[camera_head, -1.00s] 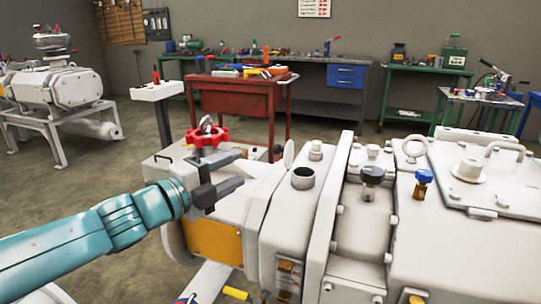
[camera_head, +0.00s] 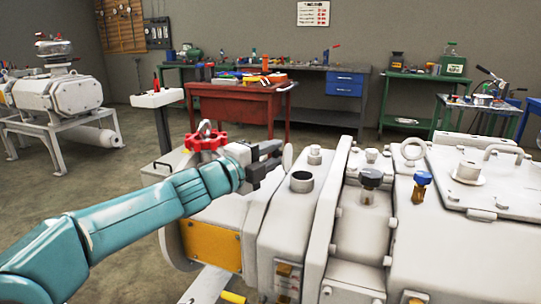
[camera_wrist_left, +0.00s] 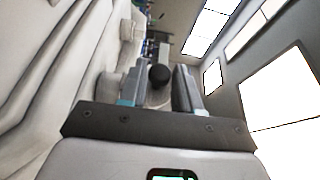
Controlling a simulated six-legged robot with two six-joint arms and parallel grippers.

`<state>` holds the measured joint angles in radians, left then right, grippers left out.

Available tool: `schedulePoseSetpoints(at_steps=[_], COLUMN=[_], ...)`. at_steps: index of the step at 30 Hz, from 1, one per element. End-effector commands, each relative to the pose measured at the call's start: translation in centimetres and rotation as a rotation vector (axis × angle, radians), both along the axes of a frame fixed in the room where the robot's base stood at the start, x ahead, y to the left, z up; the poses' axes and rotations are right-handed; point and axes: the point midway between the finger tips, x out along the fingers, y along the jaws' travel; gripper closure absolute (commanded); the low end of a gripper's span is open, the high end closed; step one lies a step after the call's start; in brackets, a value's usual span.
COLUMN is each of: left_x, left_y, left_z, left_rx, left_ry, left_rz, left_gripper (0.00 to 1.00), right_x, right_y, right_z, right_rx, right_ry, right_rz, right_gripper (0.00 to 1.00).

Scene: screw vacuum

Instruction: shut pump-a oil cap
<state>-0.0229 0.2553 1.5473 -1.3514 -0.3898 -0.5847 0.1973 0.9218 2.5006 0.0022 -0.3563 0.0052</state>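The pump's oil filler neck (camera_head: 301,181) stands open on top of the near pump, its dark mouth showing. A pale round cap (camera_head: 288,156) stands up on edge at the neck's far left side, clear of the mouth. My left gripper (camera_head: 272,155) is just left of the cap, its dark fingers apart and pointing right. In the left wrist view the open fingers (camera_wrist_left: 159,90) have a gap between them, with a black round knob (camera_wrist_left: 160,74) showing beyond. I cannot tell whether a finger touches the cap. My right gripper is not in view.
A red handwheel (camera_head: 206,142) rises behind my left forearm. A black-topped knob (camera_head: 370,179) and a blue-topped valve (camera_head: 421,184) stand to the right of the neck. A red tool cart (camera_head: 240,104) stands farther back. Open floor lies left of the pump.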

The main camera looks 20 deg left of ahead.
Motion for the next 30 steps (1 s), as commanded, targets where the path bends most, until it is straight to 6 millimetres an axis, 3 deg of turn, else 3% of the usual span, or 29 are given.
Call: schedulePoseSetpoints(at_steps=[1, 3, 11, 17, 30], left_x=[0.0, 0.0, 0.0, -0.1, -0.1], left_y=[0.0, 0.0, -0.1, -0.4, -2.3], left_z=[0.0, 0.0, 0.2, 0.8, 1.9], left_rx=[0.0, 0.0, 0.016, 0.095, 0.475], left_ry=[0.0, 0.0, -0.001, -0.003, -0.017], left_rz=[0.0, 0.0, 0.0, -0.001, -0.002], left_gripper=[0.86, 1.0, 1.0, 1.0, 1.0], right_x=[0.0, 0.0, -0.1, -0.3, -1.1], right_y=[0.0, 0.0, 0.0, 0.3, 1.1], right_z=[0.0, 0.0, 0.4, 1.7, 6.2], right_rx=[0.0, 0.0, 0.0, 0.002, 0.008], right_ry=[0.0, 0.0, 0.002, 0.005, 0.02], right_rz=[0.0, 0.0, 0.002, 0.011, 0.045], right_gripper=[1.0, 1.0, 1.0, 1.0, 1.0])
